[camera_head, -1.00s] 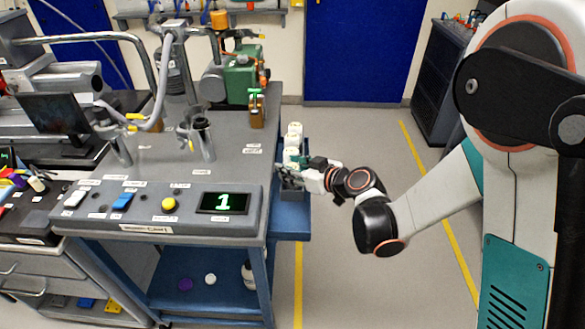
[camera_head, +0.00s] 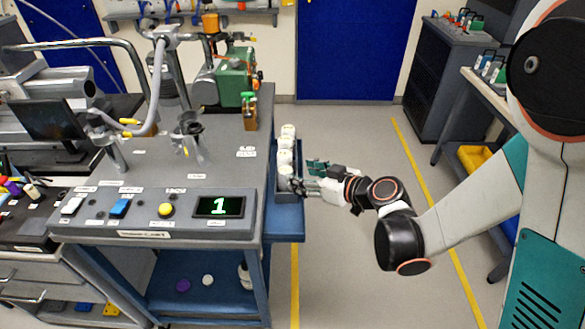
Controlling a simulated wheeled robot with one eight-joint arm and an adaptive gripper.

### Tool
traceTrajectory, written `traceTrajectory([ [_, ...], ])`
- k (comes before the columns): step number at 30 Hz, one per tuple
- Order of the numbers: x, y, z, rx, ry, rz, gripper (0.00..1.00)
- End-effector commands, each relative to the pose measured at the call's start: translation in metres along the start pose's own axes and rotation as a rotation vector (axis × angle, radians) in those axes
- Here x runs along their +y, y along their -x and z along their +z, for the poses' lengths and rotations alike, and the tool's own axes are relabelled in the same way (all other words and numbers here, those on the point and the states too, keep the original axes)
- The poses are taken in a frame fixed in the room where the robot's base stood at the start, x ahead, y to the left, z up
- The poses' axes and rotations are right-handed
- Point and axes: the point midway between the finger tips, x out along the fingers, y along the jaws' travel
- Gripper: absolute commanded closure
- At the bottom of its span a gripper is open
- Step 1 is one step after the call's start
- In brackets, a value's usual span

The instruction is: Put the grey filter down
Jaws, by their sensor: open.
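A blue tray (camera_head: 297,192) on the right side of the bench holds a row of pale cylinders. I see nothing held between the fingers. Whether a fingertip still touches the cylinder is too small to tell.
The grey bench top (camera_head: 185,160) carries a panel with a yellow button (camera_head: 165,210) and a display (camera_head: 219,207) reading 1. A green device (camera_head: 237,75) stands at its back. The floor right of the bench is clear up to a side table with a yellow bin (camera_head: 474,158).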

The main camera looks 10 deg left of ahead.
Motion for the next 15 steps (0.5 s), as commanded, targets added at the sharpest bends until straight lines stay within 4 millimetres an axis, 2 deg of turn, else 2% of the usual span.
traceTrajectory([
  [1, 0.0, 0.011, -0.002, 0.0, -0.001, 0.003, 0.44],
  [6, 0.001, 0.033, -0.001, 0.0, -0.001, 0.002, 0.44],
  [15, -0.001, 0.041, 0.0, 0.0, 0.001, -0.001, 0.44],
])
